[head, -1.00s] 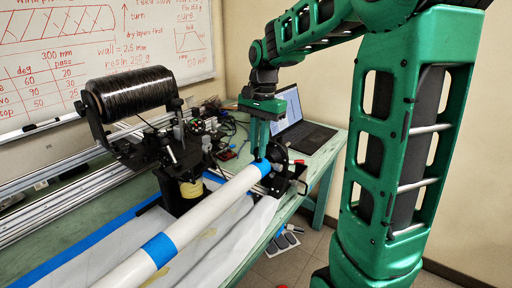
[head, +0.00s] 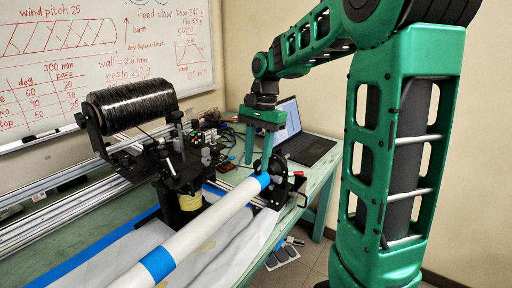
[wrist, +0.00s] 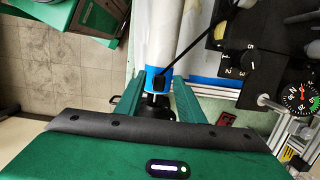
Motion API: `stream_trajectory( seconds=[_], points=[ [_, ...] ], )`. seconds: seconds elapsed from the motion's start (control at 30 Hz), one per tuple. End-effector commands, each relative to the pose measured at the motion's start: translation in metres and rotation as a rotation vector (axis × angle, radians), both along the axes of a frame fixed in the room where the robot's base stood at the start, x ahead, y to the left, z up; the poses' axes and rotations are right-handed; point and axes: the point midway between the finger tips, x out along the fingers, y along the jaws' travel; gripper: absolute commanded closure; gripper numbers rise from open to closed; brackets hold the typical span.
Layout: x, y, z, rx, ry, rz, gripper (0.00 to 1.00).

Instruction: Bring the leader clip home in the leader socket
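My gripper (wrist: 157,98) is open, with its two green fingers apart on either side of the blue-taped end of the white tube. In the head view, my gripper (head: 257,160) points down over that end. A small black piece, seemingly the leader clip (wrist: 159,80), lies against the blue tape between the fingers, with a black strand running from it. Nothing is seen gripped. A dark round part (wrist: 156,108) sits just beyond the tape; I cannot tell whether it holds the leader socket. Whether the clip is fully seated is also unclear.
The white tube (head: 205,228) runs diagonally along the green bench (head: 95,245). A black spool (head: 132,104) and a black carriage (head: 180,170) stand left of my gripper. A laptop (head: 308,147) is behind it. A black end support (head: 283,190) is close by.

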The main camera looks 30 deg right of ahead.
Motion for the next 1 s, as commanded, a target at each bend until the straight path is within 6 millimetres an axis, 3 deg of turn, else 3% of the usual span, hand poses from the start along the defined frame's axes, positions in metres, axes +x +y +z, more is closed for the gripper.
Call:
stream_trajectory(
  seconds=[0.3, 0.5, 1.0],
  points=[
    [0.004, -0.010, 0.053, -0.002, -0.002, 0.000, 0.65],
    [0.006, -0.014, 0.077, -0.001, 0.000, 0.001, 0.65],
    [0.006, -0.016, 0.099, -0.001, 0.002, 0.001, 0.65]
  ],
)
